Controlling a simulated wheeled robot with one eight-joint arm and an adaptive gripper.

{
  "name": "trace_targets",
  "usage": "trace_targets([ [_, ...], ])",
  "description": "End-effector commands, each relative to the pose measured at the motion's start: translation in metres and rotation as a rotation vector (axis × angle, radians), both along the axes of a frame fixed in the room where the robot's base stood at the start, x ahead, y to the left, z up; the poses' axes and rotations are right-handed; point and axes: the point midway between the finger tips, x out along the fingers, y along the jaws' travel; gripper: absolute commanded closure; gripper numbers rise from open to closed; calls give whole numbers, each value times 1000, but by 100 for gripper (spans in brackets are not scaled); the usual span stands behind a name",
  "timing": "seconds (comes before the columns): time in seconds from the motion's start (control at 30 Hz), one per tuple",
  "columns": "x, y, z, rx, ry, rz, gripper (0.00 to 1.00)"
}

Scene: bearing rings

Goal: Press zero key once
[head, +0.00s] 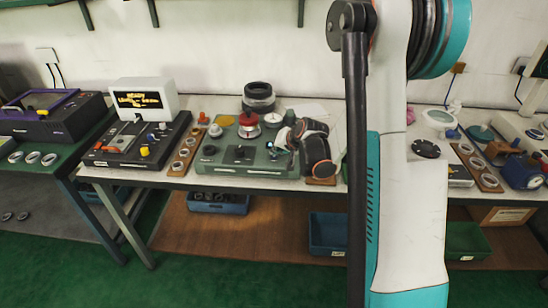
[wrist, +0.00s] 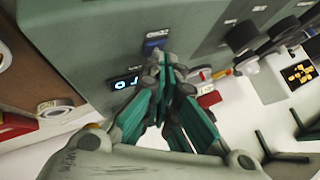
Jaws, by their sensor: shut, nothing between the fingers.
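The green-grey gauge device (head: 225,165) stands on the middle bench, with a red-topped part on it. In the wrist view its panel (wrist: 105,30) carries a small display (wrist: 124,80) with lit pale-blue digits. A blue key (wrist: 154,43) sits close to the display; I cannot read any label that marks it as the zero key. My gripper (wrist: 165,62) is shut and empty, with its teal fingers together. Its tips are right by the blue key and partly cover it. I cannot tell whether they touch it. In the head view my wrist hides the device's right end.
A wooden rack with rings (head: 184,156) stands left of the device. Left of that is a black machine (head: 130,145) with a lit screen (head: 143,98). A dark stacked cylinder (head: 258,97) stands behind. Blue bins (head: 328,232) sit below the bench.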

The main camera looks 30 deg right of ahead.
Motion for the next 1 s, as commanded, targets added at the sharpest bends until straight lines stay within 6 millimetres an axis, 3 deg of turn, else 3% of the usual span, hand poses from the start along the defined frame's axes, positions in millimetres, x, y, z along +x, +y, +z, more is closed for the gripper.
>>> trace_targets([
  [0.53,0,0,-2,0,0,0,100],
  [1.0,0,0,13,0,0,0,100],
])
